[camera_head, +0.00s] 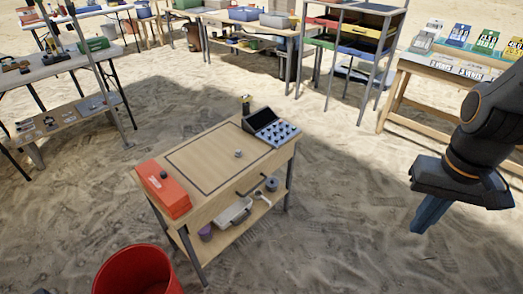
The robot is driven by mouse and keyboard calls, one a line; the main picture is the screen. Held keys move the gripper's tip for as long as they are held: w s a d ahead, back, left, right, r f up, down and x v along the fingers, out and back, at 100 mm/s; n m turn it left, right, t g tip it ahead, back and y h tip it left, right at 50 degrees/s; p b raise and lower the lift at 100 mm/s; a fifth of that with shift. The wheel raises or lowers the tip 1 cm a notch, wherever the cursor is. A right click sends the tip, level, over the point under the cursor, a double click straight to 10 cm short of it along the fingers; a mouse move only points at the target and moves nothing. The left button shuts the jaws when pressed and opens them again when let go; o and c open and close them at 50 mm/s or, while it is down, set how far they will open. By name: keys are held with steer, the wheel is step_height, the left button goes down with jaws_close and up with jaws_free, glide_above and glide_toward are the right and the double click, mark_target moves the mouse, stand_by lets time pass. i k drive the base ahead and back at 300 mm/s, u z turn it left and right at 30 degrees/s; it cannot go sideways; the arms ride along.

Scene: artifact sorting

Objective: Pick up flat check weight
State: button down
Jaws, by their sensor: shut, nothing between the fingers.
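A small grey metallic piece (239,153) sits alone inside the dark outlined square on the small wooden table (190,160). It may be the flat check weight, but it is too small to tell its shape. My gripper (420,226) is at the right, pointing down, well apart from the table and from that piece. Its fingers are shut with nothing between them.
A red box (163,187) sits on the table's left end. A small dark item (246,104) stands at the back. A red bucket (137,270) stands on the sand in front. Other tables, racks and a display bench (450,67) stand behind. Sand between table and gripper is clear.

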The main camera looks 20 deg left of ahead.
mark_target(238, 155)
steer(key=k, duration=0.95)
steer(key=u, duration=0.9)
steer(key=i, duration=1.8)
steer(key=u, duration=0.15)
